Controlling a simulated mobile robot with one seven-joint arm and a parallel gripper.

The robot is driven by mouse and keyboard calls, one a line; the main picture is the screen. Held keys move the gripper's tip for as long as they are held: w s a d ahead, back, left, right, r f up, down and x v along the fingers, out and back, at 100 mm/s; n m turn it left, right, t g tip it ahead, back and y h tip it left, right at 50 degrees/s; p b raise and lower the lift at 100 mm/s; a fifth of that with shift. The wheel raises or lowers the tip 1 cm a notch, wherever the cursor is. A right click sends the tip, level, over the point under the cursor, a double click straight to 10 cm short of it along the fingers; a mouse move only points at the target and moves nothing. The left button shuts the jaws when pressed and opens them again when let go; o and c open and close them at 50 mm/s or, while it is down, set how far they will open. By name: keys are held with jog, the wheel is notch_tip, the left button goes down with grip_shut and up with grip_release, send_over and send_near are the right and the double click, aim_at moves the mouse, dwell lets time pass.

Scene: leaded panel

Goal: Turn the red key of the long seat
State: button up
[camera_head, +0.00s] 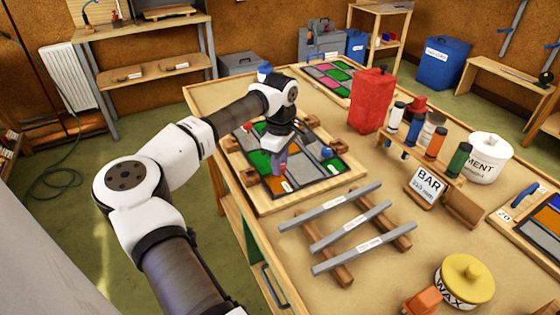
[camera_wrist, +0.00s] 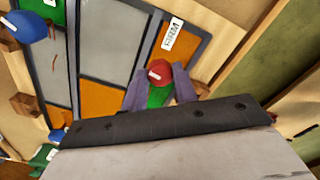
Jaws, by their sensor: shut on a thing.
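The red key (camera_wrist: 160,72) shows as a rounded red knob between my fingertips in the wrist view. My gripper (camera_wrist: 160,86) is shut on it, one grey-purple finger on each side. A green patch shows between the fingers below the knob. In the head view my gripper (camera_head: 280,164) points down over the leaded panel (camera_head: 318,172), and I cannot make out the red key under it. The panel has grey, green and orange panes in dark strips. An orange pane with a white label (camera_wrist: 173,34) lies just beyond the key. The seat itself is hard to tell apart.
A blue knob (camera_head: 326,152) stands on the panel, right of my gripper. Wooden blocks (camera_head: 250,177) edge it. Grey bars on wooden rests (camera_head: 346,228) lie in front. A red can (camera_head: 370,102) and a rack of bottles (camera_head: 432,158) stand to the right.

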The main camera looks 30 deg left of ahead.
jog(key=shift+n, duration=0.4)
jog(key=n+b, duration=0.2)
jog(key=n, duration=0.1)
jog(key=shift+f+n+b, duration=0.15)
jog(key=shift+n+b, duration=0.15)
jog(key=shift+n, duration=0.1)
jog(key=n+b, duration=0.2)
jog(key=n, duration=0.3)
jog(key=n+b, duration=0.1)
jog(key=n, duration=0.3)
jog(key=shift+n+b, duration=0.35)
jog(key=shift+n, duration=0.05)
jog(key=n+b, duration=0.1)
jog(key=n, duration=0.3)
jog(key=shift+n, duration=0.4)
jog(key=o, duration=1)
jog(key=shift+c, duration=0.2)
